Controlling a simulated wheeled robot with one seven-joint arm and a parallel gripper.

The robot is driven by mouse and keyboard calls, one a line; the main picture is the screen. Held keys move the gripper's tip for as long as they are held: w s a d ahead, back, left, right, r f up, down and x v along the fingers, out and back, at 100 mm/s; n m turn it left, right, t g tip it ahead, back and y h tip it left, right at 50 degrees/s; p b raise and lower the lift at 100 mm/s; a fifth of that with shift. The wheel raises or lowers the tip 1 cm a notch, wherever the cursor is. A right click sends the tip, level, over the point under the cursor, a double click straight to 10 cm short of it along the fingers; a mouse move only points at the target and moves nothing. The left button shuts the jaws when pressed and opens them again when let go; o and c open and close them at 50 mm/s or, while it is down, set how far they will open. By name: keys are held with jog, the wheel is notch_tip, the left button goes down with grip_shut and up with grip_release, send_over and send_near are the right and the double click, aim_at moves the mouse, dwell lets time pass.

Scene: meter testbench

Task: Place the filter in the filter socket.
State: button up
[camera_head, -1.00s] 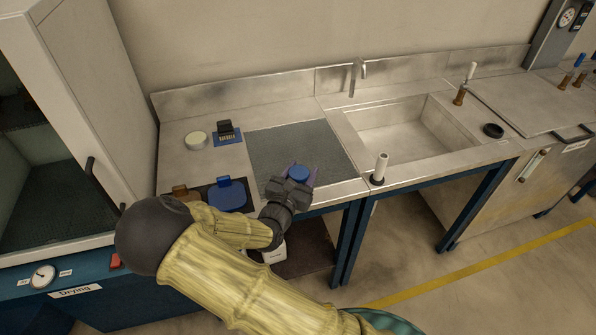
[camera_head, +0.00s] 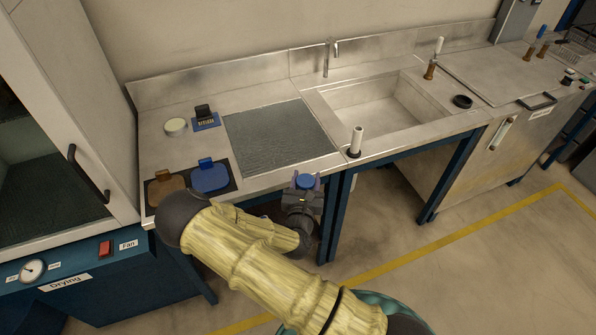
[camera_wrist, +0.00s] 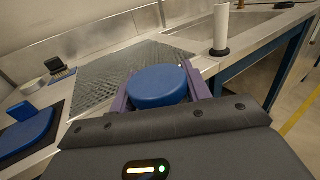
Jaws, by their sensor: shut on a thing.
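My gripper (camera_head: 305,183) is shut on a blue round piece (camera_head: 306,181), which looks like the filter. In the wrist view its flat blue disc (camera_wrist: 160,84) sits between the two purple fingers. In the head view my gripper is just in front of the bench's front edge, below the grey mesh mat and left of a white upright cylinder (camera_head: 357,140) on a black base. A black ring (camera_head: 462,101) lies on the bench right of the sink; I cannot tell whether it is the filter socket. The underside of the held piece is hidden.
The mesh mat (camera_head: 280,138) is empty. Brown (camera_head: 165,191) and blue (camera_head: 210,178) lidded pads lie on a dark tray at the left. A white round dish (camera_head: 175,127) and a small black device (camera_head: 204,117) stand behind. The sink (camera_head: 375,105) is empty. Open floor lies in front.

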jog(key=s+d+f+n+y, duration=0.1)
jog(key=s+d+f+y, duration=0.1)
jog(key=f, duration=0.4)
jog(key=s+d+f+n+y, duration=0.1)
jog(key=s+d+f+y, duration=0.1)
jog(key=d+f, duration=0.3)
jog(key=shift+s+f+n, duration=0.3)
jog(key=shift+s+f, duration=0.1)
jog(key=shift+s, duration=0.45)
jog(key=shift+d, duration=0.1)
